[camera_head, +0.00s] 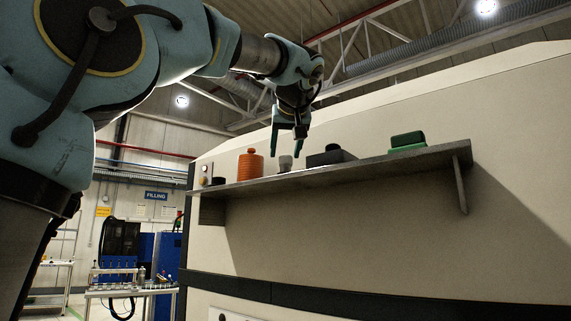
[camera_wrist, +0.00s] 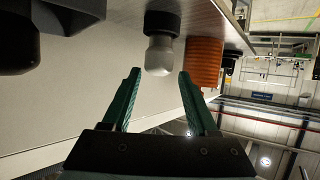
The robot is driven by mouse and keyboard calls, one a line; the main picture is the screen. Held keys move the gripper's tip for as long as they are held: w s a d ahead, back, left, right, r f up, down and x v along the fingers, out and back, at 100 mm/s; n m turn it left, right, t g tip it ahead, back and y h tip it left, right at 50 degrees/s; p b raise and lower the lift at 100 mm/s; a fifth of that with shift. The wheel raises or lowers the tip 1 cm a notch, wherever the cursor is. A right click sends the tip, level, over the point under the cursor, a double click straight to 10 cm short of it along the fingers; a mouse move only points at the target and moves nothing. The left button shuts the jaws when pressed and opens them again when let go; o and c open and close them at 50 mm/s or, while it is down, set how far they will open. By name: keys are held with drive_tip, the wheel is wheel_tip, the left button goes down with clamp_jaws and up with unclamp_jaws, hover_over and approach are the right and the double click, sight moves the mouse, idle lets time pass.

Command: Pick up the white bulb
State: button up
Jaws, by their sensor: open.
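The white bulb (camera_wrist: 160,55) shows in the wrist view with its pale round end toward my gripper and its dark base (camera_wrist: 162,22) toward the shelf. In the head view it is a small greyish shape (camera_head: 285,164) standing on the shelf (camera_head: 400,163). My gripper (camera_head: 286,152) points down just above it, fingers open. In the wrist view the green fingertips (camera_wrist: 159,75) lie to either side of the bulb's line, with the bulb just beyond them. No contact shows.
An orange ribbed object (camera_head: 250,166) stands left of the bulb, also close by in the wrist view (camera_wrist: 205,62). A dark box (camera_head: 331,157) stands right of the bulb, a green box (camera_head: 408,143) farther right. A pale wall (camera_head: 380,110) rises behind the shelf.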

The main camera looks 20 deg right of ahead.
sight(284, 164)
drive_tip(key=p+x, duration=0.1)
drive_tip(key=x, duration=0.1)
drive_tip(key=p+x, duration=0.1)
drive_tip(key=x, duration=0.2)
drive_tip(key=shift+w+d+f+p, duration=0.15)
drive_tip(key=shift+d+f+p, duration=0.05)
drive_tip(key=shift+f+p, duration=0.15)
drive_tip(key=shift+c, duration=0.2)
clamp_jaws()
